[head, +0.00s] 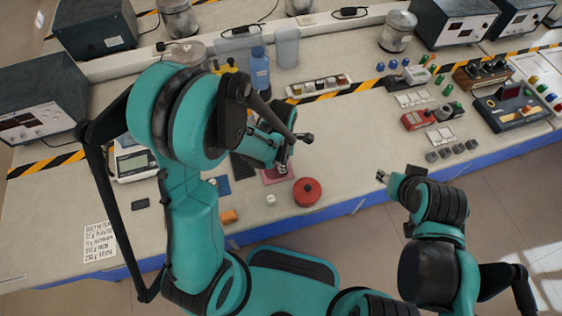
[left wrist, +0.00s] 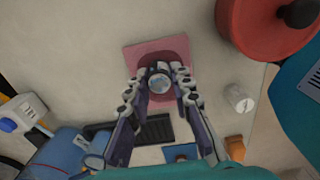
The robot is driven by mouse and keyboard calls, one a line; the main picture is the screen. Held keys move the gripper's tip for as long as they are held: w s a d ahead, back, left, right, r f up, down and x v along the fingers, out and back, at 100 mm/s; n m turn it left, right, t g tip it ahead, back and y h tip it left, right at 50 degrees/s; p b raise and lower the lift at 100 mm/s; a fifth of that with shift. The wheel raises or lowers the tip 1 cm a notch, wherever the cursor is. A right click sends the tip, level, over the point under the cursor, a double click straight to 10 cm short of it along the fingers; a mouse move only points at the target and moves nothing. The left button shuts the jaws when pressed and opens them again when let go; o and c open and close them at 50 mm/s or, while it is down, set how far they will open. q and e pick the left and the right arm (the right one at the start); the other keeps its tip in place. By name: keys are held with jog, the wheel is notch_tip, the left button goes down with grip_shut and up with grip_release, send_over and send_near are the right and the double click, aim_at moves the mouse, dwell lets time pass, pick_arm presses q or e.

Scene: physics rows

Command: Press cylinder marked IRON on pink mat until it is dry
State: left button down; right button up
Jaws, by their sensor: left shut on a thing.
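The pink mat (left wrist: 172,50) lies flat on the bench. A darker red patch shows on it around and below my left gripper (left wrist: 160,84). The mat also shows in the head view (head: 277,178), partly hidden by my left arm. My left gripper is shut on a small metal cylinder (left wrist: 159,83), seen end-on with a pale round top. No IRON mark is readable. The cylinder is over the dark patch; I cannot tell whether it touches the mat. My right gripper (head: 383,177) is off the bench's front edge, away from the mat; its fingers are too small to judge.
A red round pot (head: 307,191) stands close right of the mat. A small white cylinder (head: 271,199) and an orange block (head: 230,216) lie near the front edge. A blue bottle (head: 259,70) and a tray of small jars (head: 319,86) stand behind. Bench right of the pot is clear.

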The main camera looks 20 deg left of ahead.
pick_arm(q)
jog(key=shift+s+f+b, duration=0.1)
jog(key=shift+f+b, duration=0.2)
jog(key=shift+b, duration=0.1)
dwell(1.2)
jog(key=shift+r, duration=0.1)
jog(key=shift+s+a+r+p, duration=0.1)
jog(key=shift+a+r+p, duration=0.15)
jog(key=shift+r+p, duration=0.35)
jog(key=shift+f+b, duration=0.7)
jog(key=shift+b, duration=0.1)
dwell(0.5)
dwell(1.2)
jog(key=shift+d+r+p, duration=0.25)
jog(key=shift+r+p, duration=0.1)
jog(key=shift+r, duration=0.35)
